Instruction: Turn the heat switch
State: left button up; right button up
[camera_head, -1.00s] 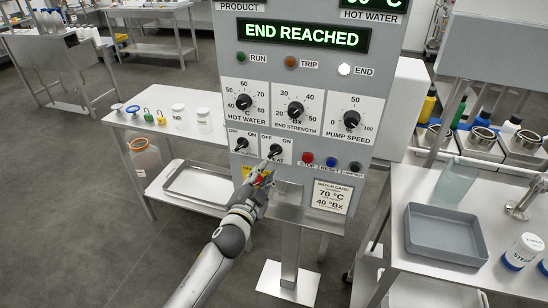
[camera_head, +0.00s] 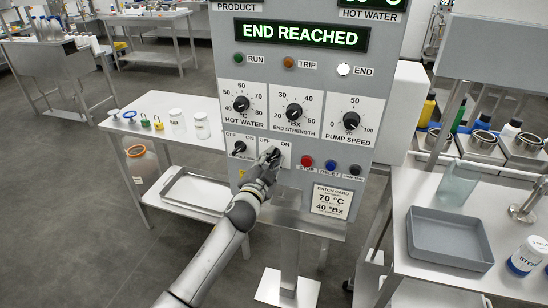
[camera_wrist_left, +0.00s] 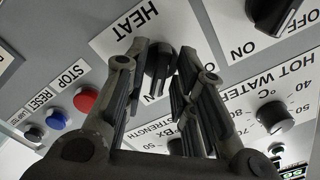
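The heat switch (camera_wrist_left: 160,62) is a black knob under the HEAT label, on a white plate of the grey panel. In the head view the heat switch (camera_head: 275,153) is partly covered by my left gripper (camera_head: 269,156). In the left wrist view my left gripper (camera_wrist_left: 164,52) has its fingers apart, one on each side of the knob. Firm contact with the knob cannot be made out. The switch's exact setting is hard to read behind the fingers. My right gripper is not in view.
A second OFF/ON switch (camera_head: 240,147) sits just left of the heat switch. Red (camera_head: 307,161), blue (camera_head: 330,166) and black (camera_head: 355,170) buttons are to its right. Three dials are above. The display (camera_head: 303,34) reads END REACHED. A side table (camera_head: 150,107) holds jars and padlocks.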

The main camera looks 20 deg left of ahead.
pick_arm(q)
jog(key=shift+c, duration=0.4)
grip_shut()
jog(key=shift+n, duration=2)
